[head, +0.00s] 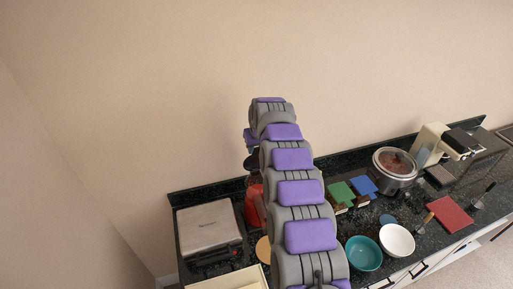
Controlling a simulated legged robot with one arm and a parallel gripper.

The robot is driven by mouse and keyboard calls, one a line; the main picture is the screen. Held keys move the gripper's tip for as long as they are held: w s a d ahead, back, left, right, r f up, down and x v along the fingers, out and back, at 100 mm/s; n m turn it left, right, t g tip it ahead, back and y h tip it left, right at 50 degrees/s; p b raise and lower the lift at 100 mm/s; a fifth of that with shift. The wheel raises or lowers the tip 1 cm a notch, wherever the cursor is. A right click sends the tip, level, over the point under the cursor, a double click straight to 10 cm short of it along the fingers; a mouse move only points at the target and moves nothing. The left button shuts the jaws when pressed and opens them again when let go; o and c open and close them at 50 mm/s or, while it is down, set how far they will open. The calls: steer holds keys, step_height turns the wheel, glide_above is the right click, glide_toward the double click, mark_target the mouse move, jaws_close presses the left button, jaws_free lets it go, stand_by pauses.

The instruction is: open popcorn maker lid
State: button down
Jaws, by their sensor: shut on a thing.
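The red popcorn maker (254,208) stands on the dark counter, just right of the silver appliance. My arm hides its right side. My arm reaches out over the counter and bends down at its far end. My gripper (252,163) shows only as a small dark shape beside the arm, just above the red body. It is shut on a part at the top of the popcorn maker, which I take to be the lid. The fingertips and how far the lid is raised cannot be made out.
A silver boxy appliance (208,229) stands left on the black counter (310,226). To the right are a teal bowl (363,254), a white bowl (397,241), a slow cooker (394,171), a red board (450,214) and a coffee machine (433,141). A wall rises behind.

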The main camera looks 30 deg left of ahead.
steer(key=shift+s+d+f, duration=0.1)
steer(key=shift+s+f, duration=0.05)
steer(key=shift+f, duration=0.35)
steer(key=c, duration=1.1)
jaws_free()
steer(key=shift+c, duration=0.2)
steer(key=o, duration=0.3)
steer(key=shift+w+a+f, duration=0.1)
steer(key=shift+w+a, duration=0.15)
steer(key=shift+w, duration=0.1)
steer(key=shift+o, duration=0.4)
steer(key=shift+a, duration=0.2)
steer(key=shift+s+d+r, duration=0.15)
steer(key=shift+d+r, duration=0.15)
steer(key=shift+r, duration=0.3)
steer(key=b+v, duration=0.2)
steer(key=v, duration=1.4)
steer(key=shift+a, duration=0.3)
steer(key=shift+a+r, duration=0.1)
